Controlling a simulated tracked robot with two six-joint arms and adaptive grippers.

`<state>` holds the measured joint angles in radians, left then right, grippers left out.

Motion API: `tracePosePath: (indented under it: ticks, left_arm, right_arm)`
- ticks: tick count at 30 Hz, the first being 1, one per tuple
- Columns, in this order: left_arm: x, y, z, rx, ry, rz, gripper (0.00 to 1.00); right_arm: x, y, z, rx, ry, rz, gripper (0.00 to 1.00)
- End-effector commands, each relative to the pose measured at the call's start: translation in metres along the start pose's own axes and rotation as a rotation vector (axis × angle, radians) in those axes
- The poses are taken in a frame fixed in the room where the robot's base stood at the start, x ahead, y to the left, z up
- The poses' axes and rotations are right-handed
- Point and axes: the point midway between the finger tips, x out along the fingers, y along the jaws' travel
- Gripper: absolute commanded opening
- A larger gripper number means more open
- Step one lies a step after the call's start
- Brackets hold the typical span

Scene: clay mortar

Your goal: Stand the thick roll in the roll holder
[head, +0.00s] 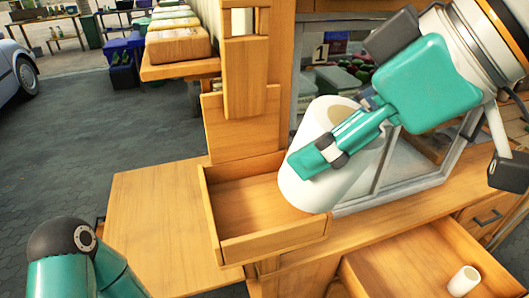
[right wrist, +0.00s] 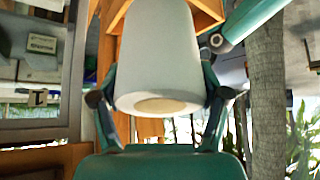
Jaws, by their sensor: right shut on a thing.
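The thick roll (head: 352,180) is a wide white cylinder with a tan core in its end. It appears tilted in the head view, its lower end overlapping the right end of an open wooden box (head: 222,215), which looks like the roll holder. I cannot tell whether the roll touches the box. My right gripper (head: 318,157) is shut on the roll from its sides. In the right wrist view the roll (right wrist: 155,50) sits between the two fingers (right wrist: 160,100), its cored end facing the camera. My left arm shows at the bottom left; its gripper is out of view.
A wooden post (head: 245,125) rises behind the box. A glazed frame (head: 400,165) stands close behind the roll. An open drawer (head: 400,262) at lower right holds a small white roll (head: 463,280). A bare wooden surface (head: 150,210) lies left of the box.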

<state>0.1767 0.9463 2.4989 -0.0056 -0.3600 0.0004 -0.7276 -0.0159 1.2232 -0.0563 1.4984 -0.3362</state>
Motion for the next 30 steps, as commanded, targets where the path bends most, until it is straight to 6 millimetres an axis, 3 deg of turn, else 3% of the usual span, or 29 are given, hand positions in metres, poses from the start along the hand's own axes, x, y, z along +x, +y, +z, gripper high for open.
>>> tracePosePath:
  ticks: [6,9,21,24,30]
  left_arm:
    - [-0.013,0.005,0.0,0.0,0.0,0.0,0.4]
    - [-0.001,0.0,0.0,0.0,0.0,0.0,0.4]
    - [0.006,-0.002,0.0,0.0,0.0,0.0,0.4]
    - [-0.018,0.007,0.0,0.0,-0.001,0.0,0.4]
    - [-0.046,0.017,0.0,0.0,0.0,0.0,0.4]
  right_arm:
    - [0.037,-0.001,-0.045,-0.002,-0.004,-0.002,0.34]
    - [0.058,0.0,-0.029,0.001,-0.003,-0.001,0.34]
    - [0.091,-0.001,-0.015,-0.001,-0.004,-0.002,0.34]
    - [0.088,-0.001,-0.032,-0.004,-0.091,-0.003,0.34]
    - [0.097,-0.001,-0.043,-0.004,-0.281,-0.002,0.34]
